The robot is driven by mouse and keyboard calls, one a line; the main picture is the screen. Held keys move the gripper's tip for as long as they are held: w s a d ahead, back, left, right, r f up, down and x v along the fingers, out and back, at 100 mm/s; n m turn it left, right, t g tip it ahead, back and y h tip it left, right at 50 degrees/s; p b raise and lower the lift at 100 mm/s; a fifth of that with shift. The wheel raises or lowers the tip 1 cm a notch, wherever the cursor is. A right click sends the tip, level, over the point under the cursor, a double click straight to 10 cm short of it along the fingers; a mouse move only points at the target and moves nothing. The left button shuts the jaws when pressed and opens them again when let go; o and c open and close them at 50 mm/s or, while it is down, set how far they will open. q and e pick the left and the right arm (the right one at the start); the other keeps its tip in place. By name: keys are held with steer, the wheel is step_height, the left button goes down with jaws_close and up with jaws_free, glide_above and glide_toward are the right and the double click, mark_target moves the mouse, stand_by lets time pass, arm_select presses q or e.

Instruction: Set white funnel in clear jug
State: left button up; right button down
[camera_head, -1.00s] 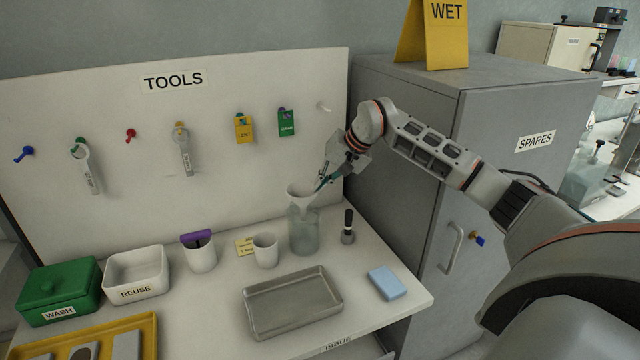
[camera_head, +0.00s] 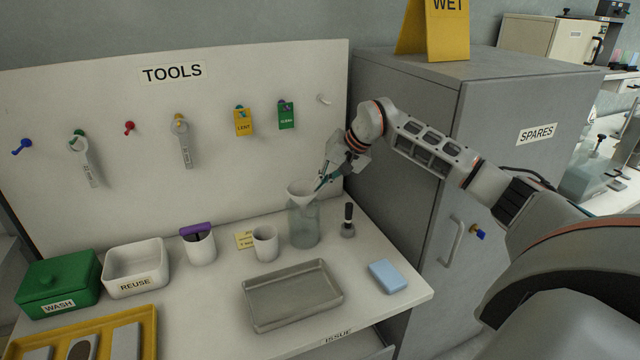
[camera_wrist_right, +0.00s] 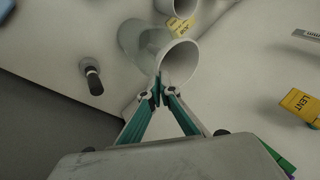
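The white funnel (camera_head: 301,188) is upright at the mouth of the clear jug (camera_head: 304,228), its cone narrowing down into the jug's top. Whether it rests on the jug's rim is hard to tell. My right gripper (camera_head: 320,185) is shut on the right side of the funnel's rim. My left gripper is not in view.
A metal tray (camera_head: 250,317) and blue block (camera_head: 388,276) lie in front. The pegboard (camera_head: 220,190) rises behind; a grey cabinet (camera_head: 400,115) stands right.

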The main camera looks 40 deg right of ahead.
steer(key=shift+f, duration=0.2)
steer(key=shift+f, duration=0.3)
steer(key=shift+f+b, duration=0.4)
steer(key=shift+f, duration=0.75)
